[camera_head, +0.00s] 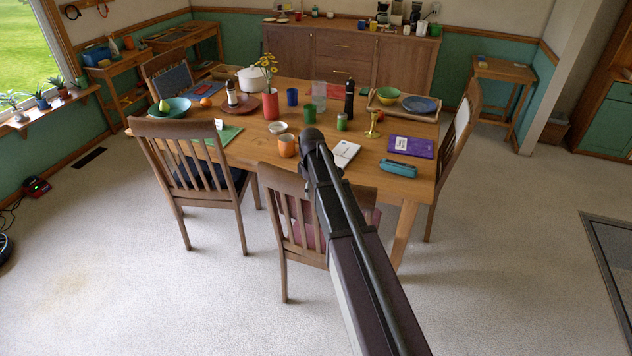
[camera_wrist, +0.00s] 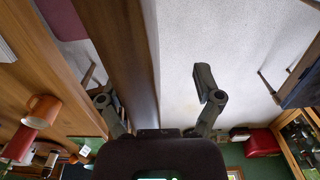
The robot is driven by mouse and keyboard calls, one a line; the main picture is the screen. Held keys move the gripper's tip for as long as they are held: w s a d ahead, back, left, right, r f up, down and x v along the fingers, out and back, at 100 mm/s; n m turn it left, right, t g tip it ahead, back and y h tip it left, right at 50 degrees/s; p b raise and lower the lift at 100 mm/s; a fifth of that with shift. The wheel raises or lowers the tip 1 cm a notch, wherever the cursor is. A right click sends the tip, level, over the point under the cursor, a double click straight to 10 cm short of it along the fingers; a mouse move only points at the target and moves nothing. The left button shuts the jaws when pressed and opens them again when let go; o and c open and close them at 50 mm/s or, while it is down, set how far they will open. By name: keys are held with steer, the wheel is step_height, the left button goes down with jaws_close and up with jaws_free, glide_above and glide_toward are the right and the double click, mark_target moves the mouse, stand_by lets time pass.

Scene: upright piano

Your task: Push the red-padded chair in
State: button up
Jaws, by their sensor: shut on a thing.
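The red-padded chair (camera_head: 283,182) stands at the near side of the wooden table (camera_head: 400,172). Its slatted back faces me, and part of the red seat shows between and beside the slats. My arm crosses in front of its right part in the head view and hides my gripper there. In the wrist view my gripper (camera_wrist: 158,98) has one finger on each side of the chair's brown top rail (camera_wrist: 125,60) and is shut on it. The red pad shows there at the upper left. The exact finger contact is hard to see.
A dark-padded chair (camera_head: 183,132) stands to the left, another chair (camera_head: 460,135) at the table's right end. A white book (camera_head: 343,153), an orange cup (camera_head: 287,146) and a teal case (camera_head: 398,169) lie near the table's front edge. The near floor is clear.

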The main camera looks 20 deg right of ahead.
step_height(320, 180, up, 13)
steer(key=s+a+p, duration=0.1)
steer(key=s+p, duration=0.1)
steer(key=p, duration=1)
steer(key=shift+s+a+f, duration=0.15)
steer(key=shift+a+f, duration=0.05)
steer(key=shift+a, duration=0.15)
steer(key=shift+p, duration=0.3)
steer(key=shift+w+d+r+p, duration=0.1)
steer(key=shift+w+r+p, duration=0.05)
steer(key=shift+r+p, duration=0.4)
steer(key=shift+w+d+r+p, duration=0.1)
steer(key=shift+w+r+p, duration=0.05)
steer(key=shift+r+p, duration=0.4)
steer(key=shift+f, duration=0.15)
step_height(320, 180, down, 14)
steer(key=b, duration=1.4)
steer(key=shift+r, duration=0.25)
